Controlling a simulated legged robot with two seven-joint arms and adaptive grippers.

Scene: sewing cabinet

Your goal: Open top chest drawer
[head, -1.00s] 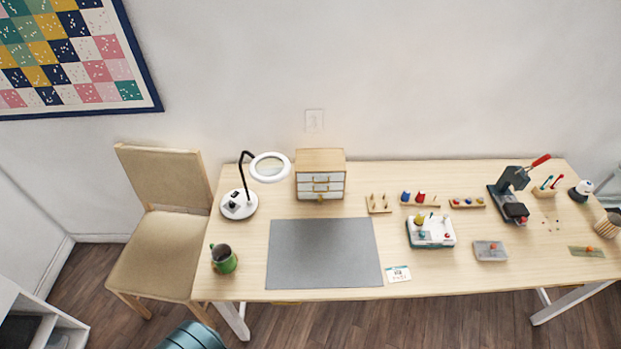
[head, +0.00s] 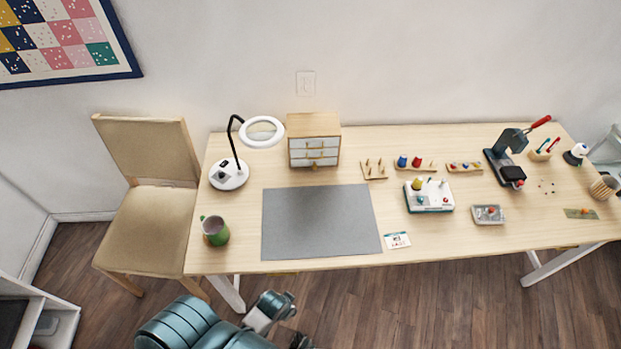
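A small wooden chest (head: 314,122) stands at the back of the table, left of the middle. Its light grey drawer fronts face me, stacked one above another. The top drawer (head: 314,143) looks flush with the chest. A small yellowish knob shows at the bottom of the front. My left arm shows at the bottom edge, below the table's front edge and far from the chest. A dark part at its end may belong to my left gripper (head: 300,342), but its fingers cannot be made out. My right gripper is out of view.
A magnifier lamp (head: 229,175) stands left of the chest, its ring close beside it. A grey mat (head: 318,222) lies in front, clear. A green mug (head: 215,231) stands at the left front. A chair (head: 148,230) is at the left.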

